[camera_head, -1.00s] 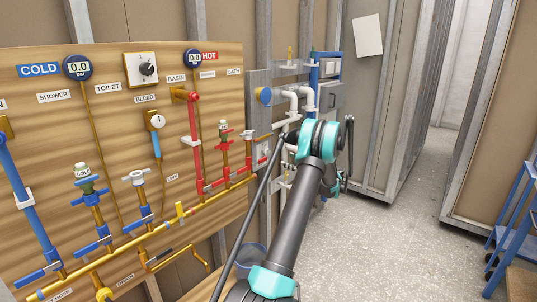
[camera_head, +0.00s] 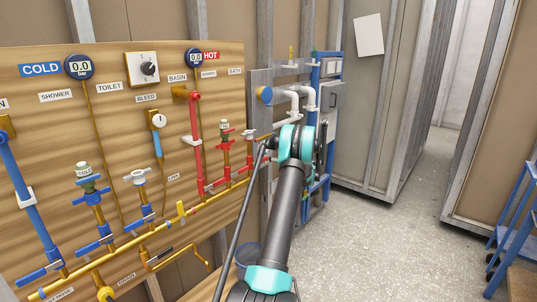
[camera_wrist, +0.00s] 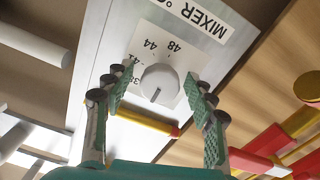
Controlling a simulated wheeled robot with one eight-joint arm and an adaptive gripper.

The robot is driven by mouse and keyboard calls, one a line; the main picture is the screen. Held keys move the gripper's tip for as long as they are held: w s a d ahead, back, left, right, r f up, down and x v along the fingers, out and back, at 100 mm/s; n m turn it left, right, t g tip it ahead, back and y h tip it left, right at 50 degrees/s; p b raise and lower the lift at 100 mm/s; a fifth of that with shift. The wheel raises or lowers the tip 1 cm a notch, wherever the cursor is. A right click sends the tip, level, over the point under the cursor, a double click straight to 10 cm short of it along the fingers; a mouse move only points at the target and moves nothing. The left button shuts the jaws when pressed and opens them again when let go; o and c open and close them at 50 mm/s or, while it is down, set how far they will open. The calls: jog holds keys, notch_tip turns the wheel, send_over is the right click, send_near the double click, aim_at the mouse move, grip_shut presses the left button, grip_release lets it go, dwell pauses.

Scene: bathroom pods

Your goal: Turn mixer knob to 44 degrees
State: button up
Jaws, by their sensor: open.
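The mixer knob (camera_wrist: 160,84) is a round white knob on a white square dial plate in the wrist view. Its dial shows 38, 41, 44 and 48, upside down in this view. A dark mark on the knob runs toward the bottom of the picture, away from the 44. A "MIXER °C" label (camera_wrist: 197,16) sits above the plate. My gripper (camera_wrist: 158,88) is open, with one green-padded finger on each side of the knob. Gaps show between the pads and the knob; depth is hard to tell. In the head view my arm hides the mixer.
Red pipework (camera_wrist: 265,150) is at lower right. In the head view, white pipes (camera_head: 305,95) stand just behind my arm, and the wooden board (camera_head: 110,150) fills the left.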

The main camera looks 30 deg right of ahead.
jog(key=c, duration=1.2)
